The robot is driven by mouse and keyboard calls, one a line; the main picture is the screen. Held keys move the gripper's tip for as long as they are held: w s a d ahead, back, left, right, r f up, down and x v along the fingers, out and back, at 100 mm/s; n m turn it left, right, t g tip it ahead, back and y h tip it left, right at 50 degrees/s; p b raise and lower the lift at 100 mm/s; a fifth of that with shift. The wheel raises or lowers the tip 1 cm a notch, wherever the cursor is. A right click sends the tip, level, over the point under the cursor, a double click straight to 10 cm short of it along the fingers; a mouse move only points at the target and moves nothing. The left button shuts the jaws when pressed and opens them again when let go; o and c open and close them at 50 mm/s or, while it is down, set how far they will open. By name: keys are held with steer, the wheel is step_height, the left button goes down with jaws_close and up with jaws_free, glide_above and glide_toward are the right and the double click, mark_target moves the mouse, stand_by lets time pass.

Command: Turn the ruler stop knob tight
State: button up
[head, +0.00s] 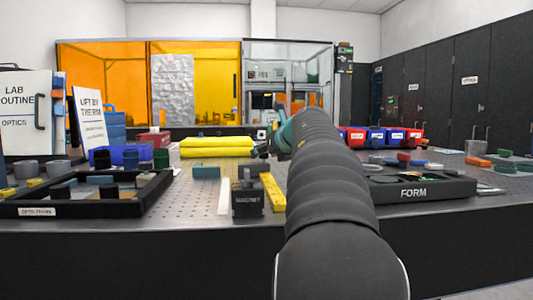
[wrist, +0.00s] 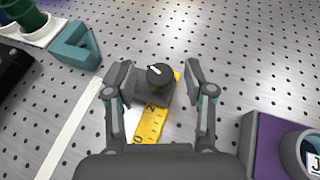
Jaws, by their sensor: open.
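The ruler stop knob (wrist: 159,75) is a dark round knob with a white pointer mark, seen from above in the wrist view. It sits on a grey block across the far end of the yellow ruler (wrist: 150,124). The yellow ruler also shows in the head view (head: 273,193), right of the magnet block. My gripper (wrist: 158,68) is open, with one finger on each side of the knob and a gap visible on both sides. In the head view my arm hides the knob and most of the gripper.
A teal block (wrist: 76,45) and a white strip (wrist: 72,138) lie left of the ruler in the wrist view. A purple holder (wrist: 262,140) stands at lower right. The black magnet block (head: 248,203) is near the table's front edge. Perforated tabletop beyond the knob is clear.

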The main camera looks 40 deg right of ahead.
jaws_close()
steer(key=p, duration=0.1)
steer(key=m+h+p, duration=0.1)
steer(key=shift+a+r+g+p, duration=0.15)
steer(key=shift+r+g+p, duration=0.15)
steer(key=shift+r, duration=0.05)
steer(key=shift+h+p, duration=0.3)
steer(key=shift+p, duration=0.3)
steer(key=shift+m+h+p, duration=0.3)
steer(key=shift+m+p, duration=0.2)
steer(key=shift+p, duration=0.1)
steer(key=shift+f+m+g+h+p, duration=0.3)
steer(key=shift+m+g+h+p, duration=0.15)
steer(key=shift+p, duration=0.35)
steer(key=shift+h, duration=0.25)
